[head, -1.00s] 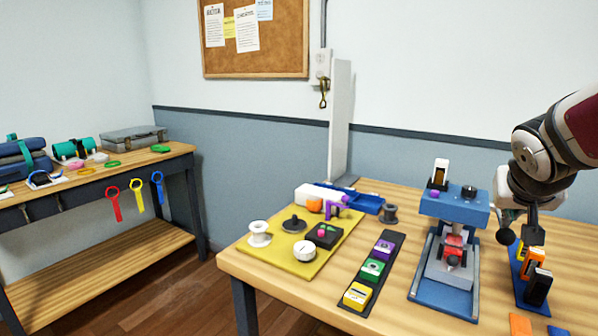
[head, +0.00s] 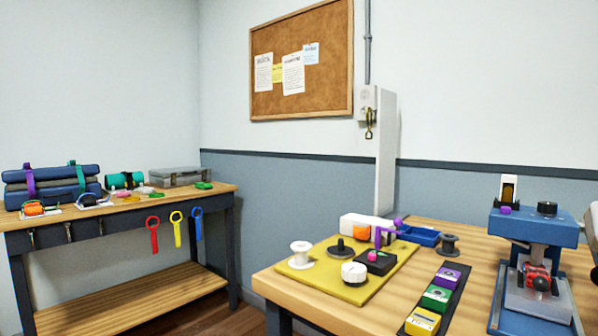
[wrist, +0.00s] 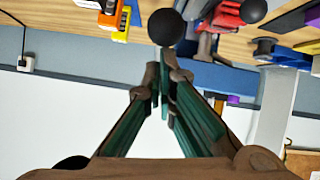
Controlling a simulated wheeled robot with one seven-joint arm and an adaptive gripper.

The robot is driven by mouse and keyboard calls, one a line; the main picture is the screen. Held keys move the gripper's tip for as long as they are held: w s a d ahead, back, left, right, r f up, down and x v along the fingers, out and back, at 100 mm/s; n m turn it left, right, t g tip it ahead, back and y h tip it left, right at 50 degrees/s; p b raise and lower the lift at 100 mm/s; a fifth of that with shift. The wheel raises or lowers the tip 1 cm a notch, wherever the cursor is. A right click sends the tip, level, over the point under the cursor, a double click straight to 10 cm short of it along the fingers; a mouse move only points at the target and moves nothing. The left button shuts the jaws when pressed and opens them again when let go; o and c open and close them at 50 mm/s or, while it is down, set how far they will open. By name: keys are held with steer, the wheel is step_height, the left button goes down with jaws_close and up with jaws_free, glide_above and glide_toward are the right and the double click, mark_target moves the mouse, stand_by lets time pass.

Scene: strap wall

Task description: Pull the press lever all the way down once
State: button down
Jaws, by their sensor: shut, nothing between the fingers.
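The blue press (head: 533,227) stands at the right of the table in the head view, with a red part (head: 539,275) low in its middle. In the wrist view, which appears upside down, my gripper (wrist: 163,75) is shut and empty. A large black ball (wrist: 166,27), apparently the press lever's knob, shows just beyond the fingertips; whether they touch it I cannot tell. The lever's arm is not clearly visible. The blue press body (wrist: 225,75) lies beside it in the wrist view. The head view does not show my fingers.
A row of yellow, green and purple blocks (head: 437,298) lies left of the press. A yellow board (head: 330,283) with spools and knobs is farther left. Orange and yellow pieces (wrist: 114,22) lie near my fingers in the wrist view. A second bench (head: 120,207) stands at left.

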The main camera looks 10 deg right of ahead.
steer(key=shift+s+f+b, duration=0.1)
steer(key=shift+f+b, duration=0.5)
steer(key=shift+f, duration=0.3)
steer(key=shift+r, duration=0.5)
steer(key=r+p, duration=0.1)
steer(key=r, duration=0.1)
steer(key=w+r+p, duration=0.1)
steer(key=r, duration=0.1)
steer(key=shift+w, duration=0.1)
steer(key=f+p+v, duration=0.1)
steer(key=p+v, duration=0.1)
steer(key=v, duration=0.8)
steer(key=shift+a, duration=0.1)
